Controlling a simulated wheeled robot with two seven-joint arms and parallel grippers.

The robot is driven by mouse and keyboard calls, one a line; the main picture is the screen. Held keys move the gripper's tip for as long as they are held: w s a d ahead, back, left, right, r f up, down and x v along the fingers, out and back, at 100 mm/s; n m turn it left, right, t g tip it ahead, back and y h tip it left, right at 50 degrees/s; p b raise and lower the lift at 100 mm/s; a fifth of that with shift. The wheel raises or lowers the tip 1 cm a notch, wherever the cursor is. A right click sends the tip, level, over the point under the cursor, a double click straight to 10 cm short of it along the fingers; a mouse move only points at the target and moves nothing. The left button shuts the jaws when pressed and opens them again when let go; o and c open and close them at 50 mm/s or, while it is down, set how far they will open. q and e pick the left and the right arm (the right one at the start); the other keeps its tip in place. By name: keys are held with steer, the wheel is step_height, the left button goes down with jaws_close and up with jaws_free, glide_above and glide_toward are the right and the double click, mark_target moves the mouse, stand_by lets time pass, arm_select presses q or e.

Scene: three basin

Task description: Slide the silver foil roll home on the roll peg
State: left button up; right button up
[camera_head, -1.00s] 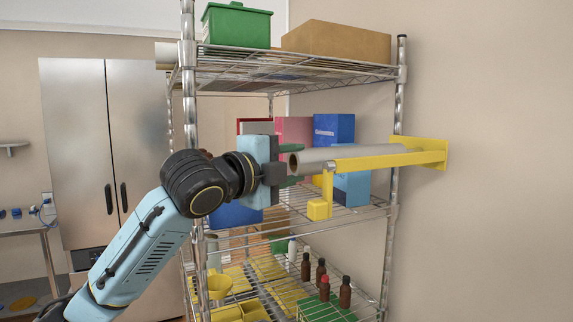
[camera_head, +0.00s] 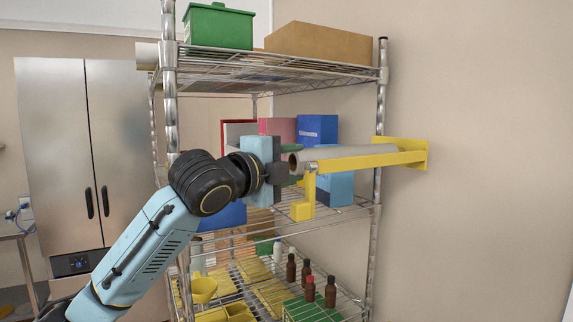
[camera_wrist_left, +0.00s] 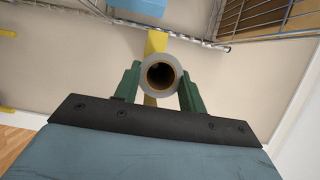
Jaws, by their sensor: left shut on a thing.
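The silver foil roll (camera_head: 345,155) is a grey tube with a hollow brown core, lying roughly level along a yellow bracket. The bracket (camera_head: 375,161) runs out from a plate on the wall, with a drop piece and block at its near end. My left gripper (camera_head: 290,166) is shut on the roll's near end. In the left wrist view its two green fingers (camera_wrist_left: 160,86) flank the roll's open end (camera_wrist_left: 160,68). The core is dark, so whether a peg sits inside cannot be told. The roll's far end is close to the wall plate. My right gripper is not in view.
A wire shelf rack (camera_head: 375,215) stands behind, its front post close to the bracket. Blue boxes (camera_head: 317,130), brown bottles (camera_head: 309,288) and yellow bins (camera_head: 203,290) are on its shelves. The plain wall to the right is clear.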

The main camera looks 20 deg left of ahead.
arm_select(q)
steer(key=shift+w+d, duration=0.45)
steer(key=shift+w, duration=0.05)
steer(key=shift+r, duration=0.1)
steer(key=shift+w+d, duration=0.8)
steer(key=shift+w, duration=0.1)
steer(key=o, duration=1.1)
steer(key=shift+o, duration=0.2)
